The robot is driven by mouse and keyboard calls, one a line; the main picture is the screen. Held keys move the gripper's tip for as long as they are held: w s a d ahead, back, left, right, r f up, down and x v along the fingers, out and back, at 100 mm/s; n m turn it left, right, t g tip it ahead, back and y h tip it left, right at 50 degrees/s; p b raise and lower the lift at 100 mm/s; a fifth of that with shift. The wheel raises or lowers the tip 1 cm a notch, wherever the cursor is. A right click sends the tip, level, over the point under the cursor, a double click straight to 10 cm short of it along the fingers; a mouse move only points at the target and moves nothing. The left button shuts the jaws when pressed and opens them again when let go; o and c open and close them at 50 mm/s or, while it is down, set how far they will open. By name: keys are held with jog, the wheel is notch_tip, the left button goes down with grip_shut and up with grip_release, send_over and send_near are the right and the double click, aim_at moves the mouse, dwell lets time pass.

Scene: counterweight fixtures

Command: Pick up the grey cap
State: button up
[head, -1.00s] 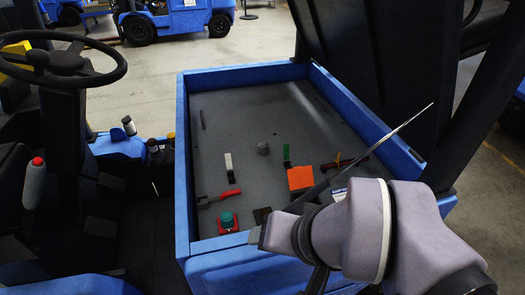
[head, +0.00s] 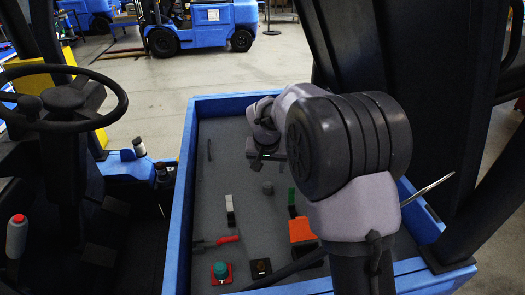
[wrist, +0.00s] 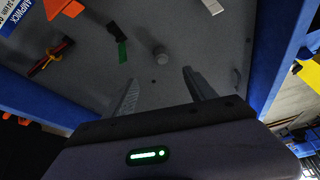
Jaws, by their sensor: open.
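The grey cap (head: 267,187) is a small grey cylinder standing on the grey floor of the blue-walled tray (head: 187,150). In the wrist view the grey cap (wrist: 161,56) lies just beyond the fingertips, roughly in line with the gap between them. My gripper (wrist: 158,78) is open and empty, with its two fingers apart. In the head view my gripper (head: 266,156) is over the tray, behind and above the cap. Nothing covers the cap.
A green-and-black piece (head: 292,202) stands right of the cap, with an orange block (head: 302,229) nearer. A white-and-black piece (head: 230,209) is to the left. Floor around the cap is clear.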

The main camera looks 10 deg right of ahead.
aim_at(268, 185)
jog(key=b+x, duration=0.1)
jog(key=x, duration=0.4)
jog(key=b+x, duration=0.1)
jog(key=x, duration=0.4)
jog(key=b+x, duration=0.2)
jog(key=x, duration=0.3)
jog(key=shift+w+r, duration=0.1)
jog(key=shift+w, duration=0.25)
jog(key=b+x, duration=0.1)
jog(key=x, duration=0.1)
jog(key=b+x, duration=0.1)
jog(key=x, duration=0.1)
jog(key=shift+w+d+f, duration=0.15)
jog(key=shift+w+f, duration=0.05)
jog(key=shift+w, duration=0.3)
jog(key=shift+r, duration=0.1)
jog(key=c, duration=0.9)
